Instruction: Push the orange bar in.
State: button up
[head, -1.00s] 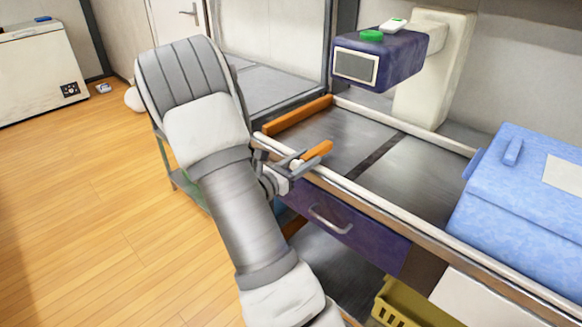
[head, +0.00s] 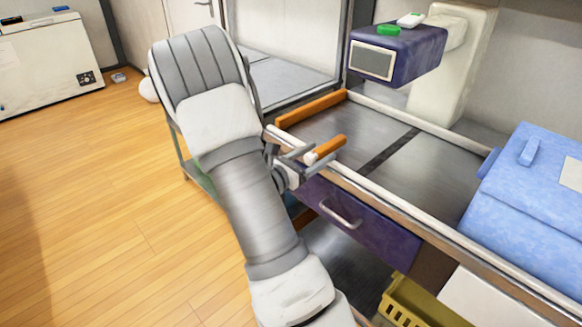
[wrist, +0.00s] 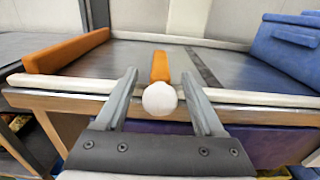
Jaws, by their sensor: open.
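A short orange bar with a round white end (wrist: 161,68) points away from me over the counter's near rim. It also shows in the head view (head: 329,147), with its white end toward my gripper. My gripper (wrist: 158,73) is open, with one finger on each side of the bar. In the wrist view, gaps show between the fingers and the bar, and the white end lies in front of the palm. In the head view my gripper (head: 316,160) is at the counter's near edge. Whether the palm touches the white end cannot be told.
A longer orange strip (head: 312,107) edges the counter's left side. The metal counter top (head: 350,130) is mostly clear, with a dark strip across it. A blue box (head: 525,200) stands at right. A purple scanner-like head (head: 400,55) hangs above. A purple drawer (head: 365,225) lies below the rim.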

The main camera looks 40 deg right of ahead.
jog(key=s+a+p, duration=0.1)
jog(key=a+p, duration=0.1)
jog(key=a, duration=1.4)
jog(key=shift+s, duration=0.15)
jog(key=s+a+r+m+g+y, duration=0.1)
jog(key=s+a+r+m+y, duration=0.2)
jog(key=s+m+y, duration=0.35)
jog(key=s+a+r+m+g+y, duration=0.2)
jog(key=s+a+r+m+y, duration=0.1)
jog(key=s+a+m+y, duration=0.25)
jog(key=s+a+r+m+t+y, duration=0.1)
jog(key=a+r+m+t+y, duration=0.5)
jog(key=a+r+m+t, duration=0.15)
notch_tip(320, 180, up, 15)
jog(key=p, duration=1.4)
jog(key=shift+a+n+p, duration=0.2)
jog(key=shift+n+p, duration=0.15)
